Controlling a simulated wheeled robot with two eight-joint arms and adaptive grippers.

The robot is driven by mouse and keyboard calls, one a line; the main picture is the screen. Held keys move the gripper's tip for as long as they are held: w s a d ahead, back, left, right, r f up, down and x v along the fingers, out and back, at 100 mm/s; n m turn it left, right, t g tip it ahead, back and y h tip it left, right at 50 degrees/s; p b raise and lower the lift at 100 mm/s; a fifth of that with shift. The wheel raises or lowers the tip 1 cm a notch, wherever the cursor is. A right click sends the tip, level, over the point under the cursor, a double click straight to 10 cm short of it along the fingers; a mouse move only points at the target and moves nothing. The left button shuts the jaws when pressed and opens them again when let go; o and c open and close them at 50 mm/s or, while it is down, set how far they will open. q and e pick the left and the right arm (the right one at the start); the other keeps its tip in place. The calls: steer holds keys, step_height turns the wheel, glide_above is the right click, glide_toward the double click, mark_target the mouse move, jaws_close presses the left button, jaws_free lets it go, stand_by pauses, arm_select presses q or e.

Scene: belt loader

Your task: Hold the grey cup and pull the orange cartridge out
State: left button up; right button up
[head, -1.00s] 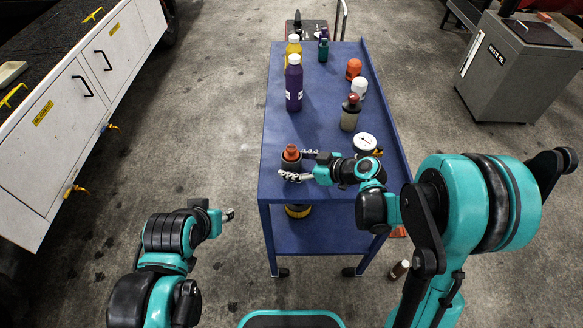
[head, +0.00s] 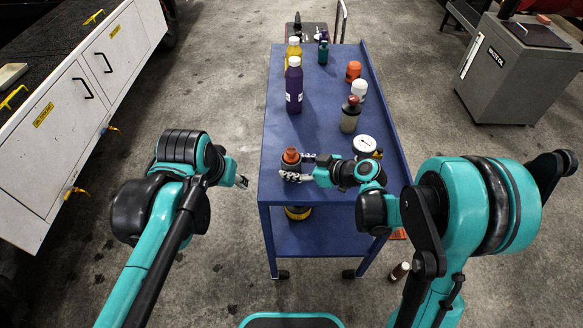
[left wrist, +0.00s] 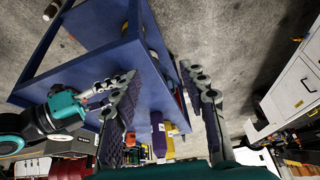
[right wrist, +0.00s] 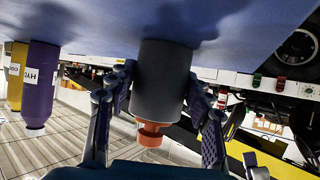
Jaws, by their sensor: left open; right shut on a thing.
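The grey cup (head: 291,169) stands upright near the front left corner of the blue cart, with the orange cartridge (head: 291,155) sticking out of its top. My right gripper (head: 285,167) is shut on the cup from the right side. In the right wrist view, upside down, the dark grey cup (right wrist: 161,85) is between the two fingers and the orange cartridge (right wrist: 152,133) shows at its open end. My left gripper (head: 243,181) is open and empty, left of the cart edge and apart from the cup. Its spread fingers show in the left wrist view (left wrist: 165,80).
The blue cart (head: 320,110) also bears a purple bottle (head: 294,88), a yellow bottle behind it, a brown bottle with a red cap (head: 350,115), a white gauge (head: 365,144), and orange and white jars. The cart top left of the brown bottle is clear.

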arm_select(q)
steer(key=w+d+r+m+g, duration=0.2)
steer(key=w+d+r+g, duration=0.15)
steer(key=w+d, duration=0.35)
arm_select(e)
steer(key=shift+o, duration=0.2)
arm_select(q)
steer(key=m+g, duration=0.2)
glide_toward(291, 149)
steer(key=shift+s, duration=0.3)
steer(key=shift+w+d+f, duration=0.1)
steer(key=shift+d+f, duration=0.1)
steer(key=shift+f, duration=4.4)
arm_select(e)
steer(key=shift+c, duration=0.2)
arm_select(q)
jaws_close()
steer(key=shift+r, duration=0.75)
step_height(291, 149, up, 8)
